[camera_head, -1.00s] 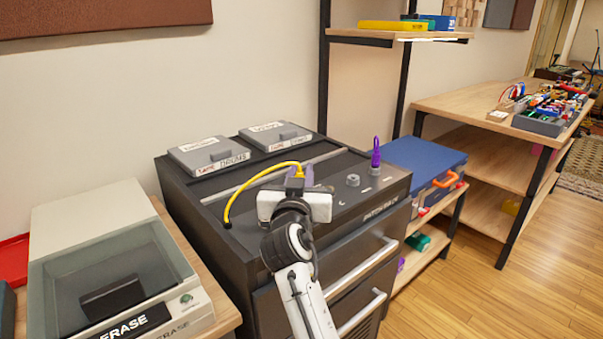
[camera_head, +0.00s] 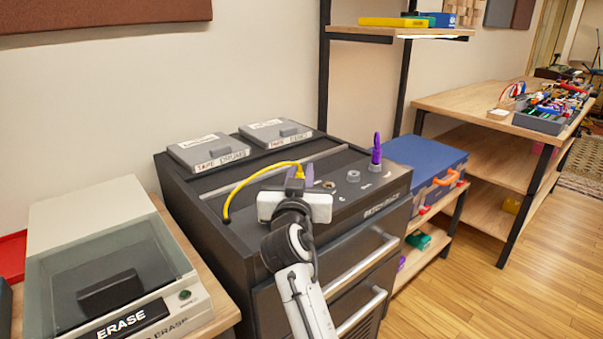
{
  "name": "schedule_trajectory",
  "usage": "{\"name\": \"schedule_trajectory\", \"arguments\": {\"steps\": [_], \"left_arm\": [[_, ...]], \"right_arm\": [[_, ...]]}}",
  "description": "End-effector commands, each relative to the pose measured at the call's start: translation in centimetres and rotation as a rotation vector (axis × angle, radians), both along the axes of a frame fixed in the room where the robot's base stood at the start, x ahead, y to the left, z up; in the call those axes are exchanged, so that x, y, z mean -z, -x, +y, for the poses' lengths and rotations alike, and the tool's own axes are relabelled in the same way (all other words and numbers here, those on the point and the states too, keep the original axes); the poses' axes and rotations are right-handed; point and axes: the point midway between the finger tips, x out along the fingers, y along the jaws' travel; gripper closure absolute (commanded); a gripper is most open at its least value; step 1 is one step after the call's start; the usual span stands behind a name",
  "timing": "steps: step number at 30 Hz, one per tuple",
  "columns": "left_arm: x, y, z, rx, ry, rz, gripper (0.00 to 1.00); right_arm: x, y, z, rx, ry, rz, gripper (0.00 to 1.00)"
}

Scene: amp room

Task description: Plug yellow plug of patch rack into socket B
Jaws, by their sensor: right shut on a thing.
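The patch rack (camera_head: 345,232) is a dark cabinet with a sloped top. A yellow cable (camera_head: 246,181) arches from the left of that top to the yellow plug (camera_head: 299,172), which is at my right gripper (camera_head: 296,188). The right gripper is shut on the yellow plug over the panel; its white body hides the plug's lower end and whatever lies under it. A grey round socket (camera_head: 353,176) shows to the right, empty. A purple plug (camera_head: 376,153) stands upright in a socket farther right. Socket letters are too small to read. My left gripper is not in view.
Two grey tape boxes (camera_head: 208,152) lie on the rack's back. An eraser machine (camera_head: 110,270) stands at left. A blue case (camera_head: 425,160) sits right of the rack. Drawer handles (camera_head: 362,258) stick out in front. Open floor (camera_head: 490,290) lies at right.

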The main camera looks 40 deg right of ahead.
Motion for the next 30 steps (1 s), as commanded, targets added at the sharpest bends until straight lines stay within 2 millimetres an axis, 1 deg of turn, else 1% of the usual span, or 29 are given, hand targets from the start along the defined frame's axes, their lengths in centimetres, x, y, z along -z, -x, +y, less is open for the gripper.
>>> {"name": "schedule_trajectory", "arguments": {"steps": [11, 12, 14, 15, 26, 29, 30], "left_arm": [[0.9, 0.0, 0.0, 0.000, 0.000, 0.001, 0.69], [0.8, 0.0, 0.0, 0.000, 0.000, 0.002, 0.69], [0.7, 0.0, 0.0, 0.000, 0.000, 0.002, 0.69], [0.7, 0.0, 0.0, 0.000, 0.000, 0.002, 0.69], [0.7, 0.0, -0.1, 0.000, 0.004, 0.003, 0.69], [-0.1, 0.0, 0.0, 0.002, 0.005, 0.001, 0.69], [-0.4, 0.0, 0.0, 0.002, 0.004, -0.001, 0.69]], "right_arm": [[0.9, 0.0, 0.0, 0.000, 0.000, 0.000, 1.00], [0.7, 0.0, 0.0, 0.000, 0.001, -0.001, 0.78], [0.7, 0.0, 0.0, 0.000, 0.000, 0.000, 0.68], [0.7, 0.0, 0.0, 0.000, 0.000, 0.000, 0.62], [0.8, 0.0, 0.0, 0.000, -0.001, 0.001, 0.62], [-0.7, 0.0, 0.0, 0.000, -0.003, -0.005, 0.62], [-1.5, 0.0, 0.0, 0.000, -0.002, -0.006, 0.62]]}}
